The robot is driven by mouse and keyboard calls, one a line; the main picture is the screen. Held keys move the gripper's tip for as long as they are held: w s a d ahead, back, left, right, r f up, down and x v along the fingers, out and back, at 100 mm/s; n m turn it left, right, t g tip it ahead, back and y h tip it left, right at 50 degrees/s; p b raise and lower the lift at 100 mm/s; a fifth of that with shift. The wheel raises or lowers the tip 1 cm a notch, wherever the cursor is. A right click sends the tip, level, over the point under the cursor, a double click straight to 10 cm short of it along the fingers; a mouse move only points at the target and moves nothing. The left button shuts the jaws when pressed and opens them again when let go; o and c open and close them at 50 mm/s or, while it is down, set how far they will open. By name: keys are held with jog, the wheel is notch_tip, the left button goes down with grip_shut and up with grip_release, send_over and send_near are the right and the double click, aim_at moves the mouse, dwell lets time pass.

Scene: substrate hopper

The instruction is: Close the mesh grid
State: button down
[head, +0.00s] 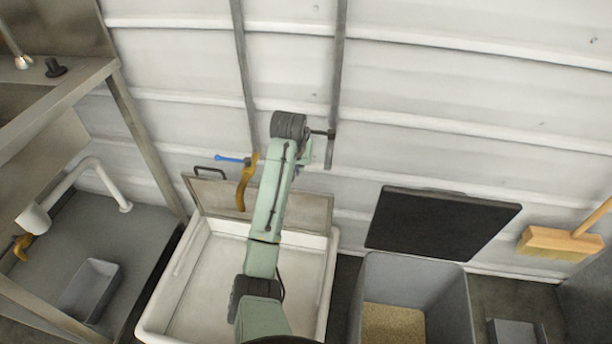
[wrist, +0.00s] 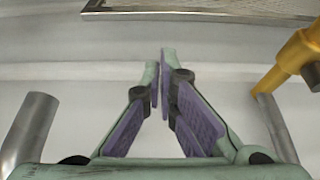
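The mesh grid (head: 222,197) is a framed panel with a dark handle (head: 208,173) at its upper left. It stands raised at the back edge of the white hopper (head: 195,285), leaning toward the wall. My arm hides its middle. Part of its framed edge (wrist: 200,10) crosses the top of the wrist view. My gripper (wrist: 160,62) is empty, with its fingertips together, and points at the pale wall. In the head view the gripper (head: 305,153) is mostly hidden behind my wrist, above the grid.
Two metal pipes run up the wall; one (head: 246,75) carries a yellow fitting (head: 248,182) with a blue handle (head: 230,158). A grey bin (head: 445,295), a black panel (head: 440,222) and a broom (head: 560,243) are at right. A metal sink stand (head: 125,110) is at left.

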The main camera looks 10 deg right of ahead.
jog(key=x, duration=1)
jog(key=shift+s+f+p, duration=0.25)
jog(key=shift+s+p, duration=0.05)
jog(key=shift+p, duration=0.1)
jog(key=shift+d, duration=0.15)
